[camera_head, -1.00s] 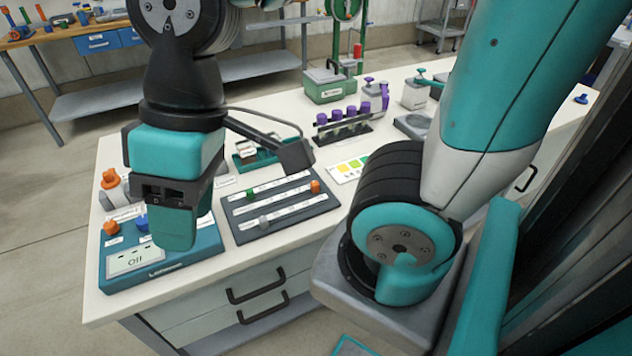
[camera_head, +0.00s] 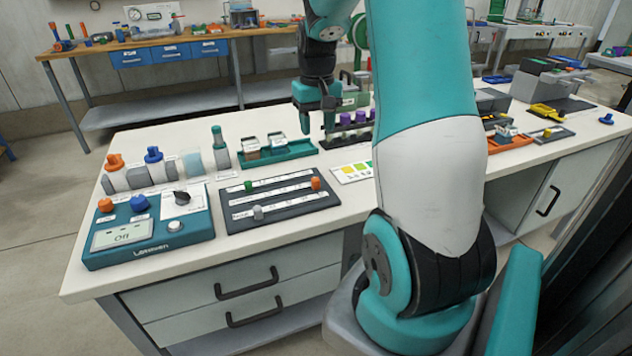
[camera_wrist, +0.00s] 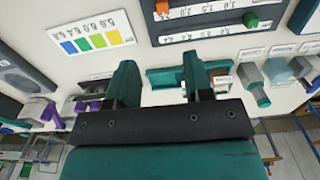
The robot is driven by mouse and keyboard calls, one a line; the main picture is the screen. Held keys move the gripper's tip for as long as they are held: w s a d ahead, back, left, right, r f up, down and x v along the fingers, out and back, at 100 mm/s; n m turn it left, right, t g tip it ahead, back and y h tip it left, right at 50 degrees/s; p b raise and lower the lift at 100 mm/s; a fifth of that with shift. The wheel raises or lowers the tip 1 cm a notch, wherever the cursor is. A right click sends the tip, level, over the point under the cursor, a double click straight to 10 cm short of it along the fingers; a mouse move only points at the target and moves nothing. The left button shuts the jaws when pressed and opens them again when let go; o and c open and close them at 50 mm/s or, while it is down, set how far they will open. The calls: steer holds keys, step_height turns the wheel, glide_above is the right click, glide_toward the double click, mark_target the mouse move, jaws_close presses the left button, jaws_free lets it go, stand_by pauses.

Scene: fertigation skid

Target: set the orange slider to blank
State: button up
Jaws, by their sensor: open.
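The orange slider (camera_head: 316,183) sits at the right end of its track on the dark slider panel (camera_head: 285,212). A green slider (camera_head: 248,186) and a grey slider (camera_head: 258,212) sit toward the left on other tracks. Labels run along the tracks, too small to read in the head view. My gripper (camera_head: 318,120) is open and empty, fingers pointing down, above the table behind the panel. In the wrist view my two fingers (camera_wrist: 160,78) are spread apart, and the orange slider (camera_wrist: 162,7) shows at the top edge, beyond the fingertips. The panel there is partly cut off.
A teal control box (camera_head: 150,232) marked Off stands left of the panel. A green tray (camera_head: 285,150) and purple-capped vials (camera_head: 345,118) stand behind it. A colour chart (camera_head: 350,172) lies right of it. Orange- and blue-capped items (camera_head: 116,172) stand at the back left.

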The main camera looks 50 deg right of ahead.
mark_target(315, 178)
steer(key=f, duration=0.7)
steer(key=f+b, duration=0.1)
steer(key=f, duration=0.6)
steer(key=shift+w+a+f, duration=0.2)
steer(key=shift+f, duration=0.1)
